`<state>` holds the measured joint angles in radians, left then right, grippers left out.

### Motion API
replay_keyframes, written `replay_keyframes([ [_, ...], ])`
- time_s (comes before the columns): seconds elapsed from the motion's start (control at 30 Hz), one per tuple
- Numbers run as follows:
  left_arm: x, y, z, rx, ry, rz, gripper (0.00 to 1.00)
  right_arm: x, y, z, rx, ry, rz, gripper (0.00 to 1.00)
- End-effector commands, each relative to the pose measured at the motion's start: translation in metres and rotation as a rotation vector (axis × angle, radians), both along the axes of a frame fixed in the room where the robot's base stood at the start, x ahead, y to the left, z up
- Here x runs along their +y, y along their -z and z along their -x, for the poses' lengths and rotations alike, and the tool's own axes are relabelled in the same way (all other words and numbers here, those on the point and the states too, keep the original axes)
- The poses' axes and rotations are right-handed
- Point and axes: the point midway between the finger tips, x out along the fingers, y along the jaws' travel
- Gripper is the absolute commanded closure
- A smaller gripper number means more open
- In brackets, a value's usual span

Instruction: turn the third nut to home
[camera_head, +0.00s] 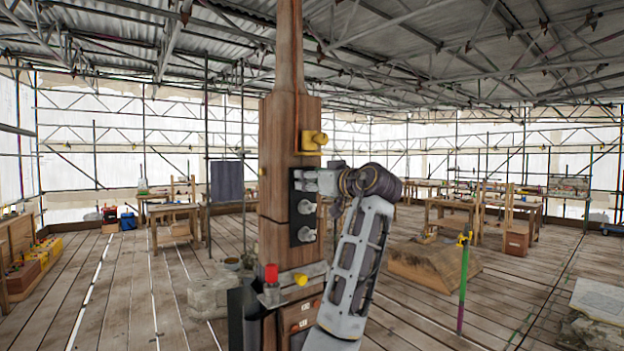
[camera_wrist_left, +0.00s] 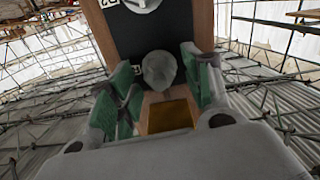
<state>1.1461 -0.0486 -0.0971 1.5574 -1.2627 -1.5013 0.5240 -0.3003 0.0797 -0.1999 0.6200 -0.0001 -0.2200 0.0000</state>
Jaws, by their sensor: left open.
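A black plate (camera_head: 296,238) is fixed to the face of the wooden post (camera_head: 276,150), with grey nuts in a column. The middle nut (camera_head: 306,207) and lower nut (camera_head: 306,235) show clearly. My left gripper (camera_head: 303,181) is at the plate's top end, hiding the top nut in the head view. In the left wrist view, which is upside down, the open green-padded jaws (camera_wrist_left: 164,85) stand either side of that rounded grey nut (camera_wrist_left: 160,68). I cannot tell whether the pads touch it. Another nut (camera_wrist_left: 142,4) shows at the top edge. My right gripper is out of view.
A yellow block (camera_head: 311,141) juts from the post just above the plate. Lower down are a metal band with a red cap (camera_head: 271,273) and a yellow knob (camera_head: 301,279). A green and purple pole (camera_head: 463,280) stands right; workbenches are farther back.

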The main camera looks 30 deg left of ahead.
Motion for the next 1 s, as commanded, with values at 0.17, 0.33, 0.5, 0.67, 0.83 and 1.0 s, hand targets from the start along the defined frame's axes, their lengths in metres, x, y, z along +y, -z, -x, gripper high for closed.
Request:
replay_keyframes([
  [0.17,-0.0001,0.0004,0.0000,0.000,0.000,0.000,0.57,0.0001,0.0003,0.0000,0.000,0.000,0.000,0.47],
  [0.33,-0.0002,0.0004,0.0001,0.000,0.000,0.000,0.79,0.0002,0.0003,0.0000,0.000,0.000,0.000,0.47],
  [0.5,-0.0003,0.0003,0.0001,0.000,0.000,0.000,0.96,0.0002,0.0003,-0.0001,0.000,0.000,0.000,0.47],
  [0.67,-0.0004,0.0002,0.0000,0.005,0.000,-0.002,0.96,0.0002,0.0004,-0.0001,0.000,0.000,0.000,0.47],
  [0.83,-0.0004,0.0001,0.0000,0.029,0.000,-0.013,0.96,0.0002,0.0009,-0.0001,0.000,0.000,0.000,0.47],
  [1.0,-0.0006,0.0000,-0.0002,0.083,0.001,-0.035,0.96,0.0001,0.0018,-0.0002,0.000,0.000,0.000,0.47],
])
